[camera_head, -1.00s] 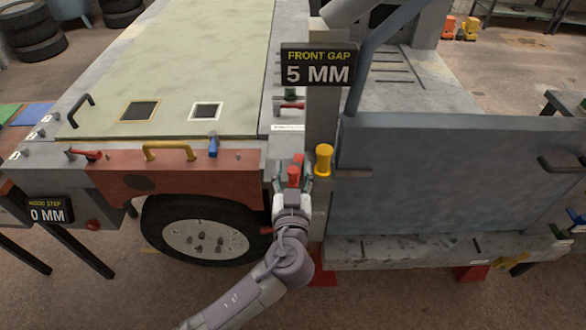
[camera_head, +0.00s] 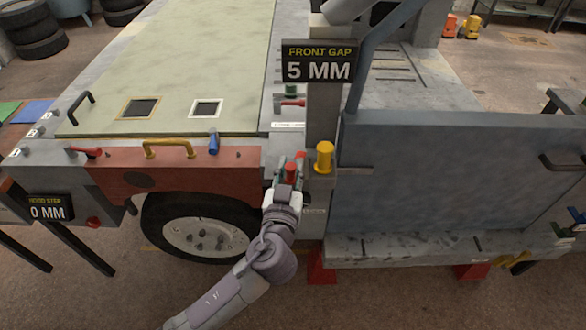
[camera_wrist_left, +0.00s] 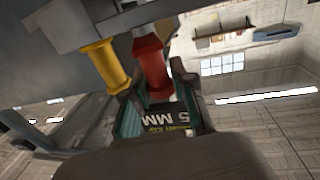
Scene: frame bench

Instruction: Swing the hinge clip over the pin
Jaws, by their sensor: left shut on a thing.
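My left gripper (camera_head: 288,178) is at the gap between the red fender panel and the grey post, and is shut on an upright red handle (camera_head: 290,169). A second red piece (camera_head: 300,157) shows just behind it. A yellow cylindrical handle (camera_head: 324,157) stands to the right, apart from the gripper. In the left wrist view the red handle (camera_wrist_left: 151,62) rises between the fingers (camera_wrist_left: 158,105), with the yellow handle (camera_wrist_left: 104,62) beside it. The fingers and red handle hide the hinge clip and pin, so I cannot tell how they sit. My right gripper is not in view.
The "FRONT GAP 5 MM" sign (camera_head: 318,62) hangs on the post above the gripper. A blue-grey panel (camera_head: 450,190) stands to the right. The red fender panel (camera_head: 180,172), with a yellow grab handle (camera_head: 168,149), lies left. A wheel (camera_head: 205,237) is below.

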